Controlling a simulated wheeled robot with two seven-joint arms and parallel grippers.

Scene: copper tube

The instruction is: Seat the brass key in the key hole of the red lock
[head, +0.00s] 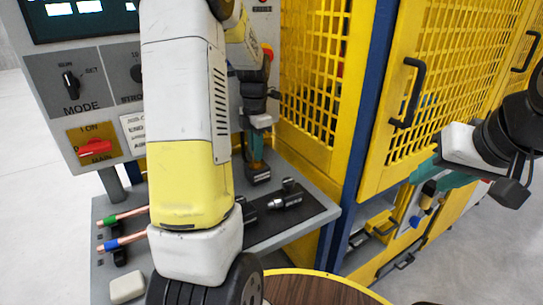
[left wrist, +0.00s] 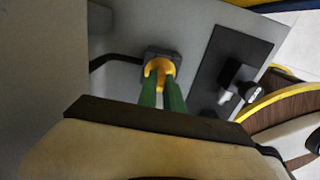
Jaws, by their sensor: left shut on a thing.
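My left gripper (head: 256,160) points down over the grey shelf, and its green fingers also show in the left wrist view (left wrist: 162,88). They are shut on a yellow, brass-coloured piece, the brass key (left wrist: 158,67). The key is at a small dark block (left wrist: 172,55); whether it rests in the block or just above it, I cannot tell. In the head view the dark block (head: 258,174) is just below the fingertips. I cannot make out the red lock or its key hole for sure.
A red main switch (head: 95,147) sits on the panel at left. Copper tubes (head: 125,240) with green and blue bands lie on the shelf. A dark mat (head: 315,208) holds black fittings. Yellow mesh doors (head: 450,80) stand right. A round wooden table (head: 310,290) is in front.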

